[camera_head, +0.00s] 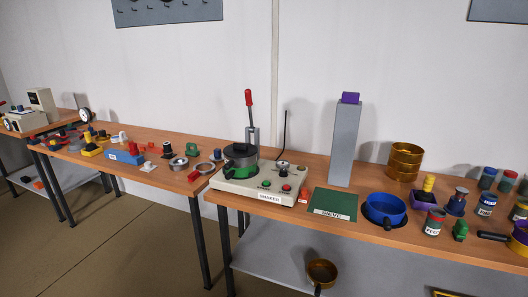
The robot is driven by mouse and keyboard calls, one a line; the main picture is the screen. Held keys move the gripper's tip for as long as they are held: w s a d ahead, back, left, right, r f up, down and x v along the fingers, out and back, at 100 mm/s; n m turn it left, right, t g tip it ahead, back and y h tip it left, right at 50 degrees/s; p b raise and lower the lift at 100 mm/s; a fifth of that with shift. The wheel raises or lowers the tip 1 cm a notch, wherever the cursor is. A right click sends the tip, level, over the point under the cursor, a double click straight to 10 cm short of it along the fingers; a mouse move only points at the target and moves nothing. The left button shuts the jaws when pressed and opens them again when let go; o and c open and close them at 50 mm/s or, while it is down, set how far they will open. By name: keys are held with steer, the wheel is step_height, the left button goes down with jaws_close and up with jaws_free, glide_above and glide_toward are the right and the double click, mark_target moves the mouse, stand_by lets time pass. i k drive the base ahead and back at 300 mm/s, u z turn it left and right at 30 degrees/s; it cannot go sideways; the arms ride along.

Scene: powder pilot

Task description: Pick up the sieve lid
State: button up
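A stack of brass sieve rings (404,162) stands upright at the back right of the table. I cannot tell whether its top is covered, and no separate sieve lid can be made out for certain. A green mat (333,205) labelled SIEVE lies flat and bare near the front edge. A blue round bowl (386,209) sits right of the mat. My gripper is not in view.
A shaker (258,184) with a red-topped lever stands left of the mat. A tall grey block (344,145) with a purple top stands behind it. Several labelled jars, including one (434,222), crowd the right. A brass pan (322,272) shows on the lower shelf (270,264).

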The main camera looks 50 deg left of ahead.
mark_target(236, 150)
steer(key=z, duration=1.1)
steer(key=i, duration=0.1)
steer(key=u, duration=3.15)
steer(key=k, duration=0.8)
steer(key=u, duration=0.15)
steer(key=i, duration=0.95)
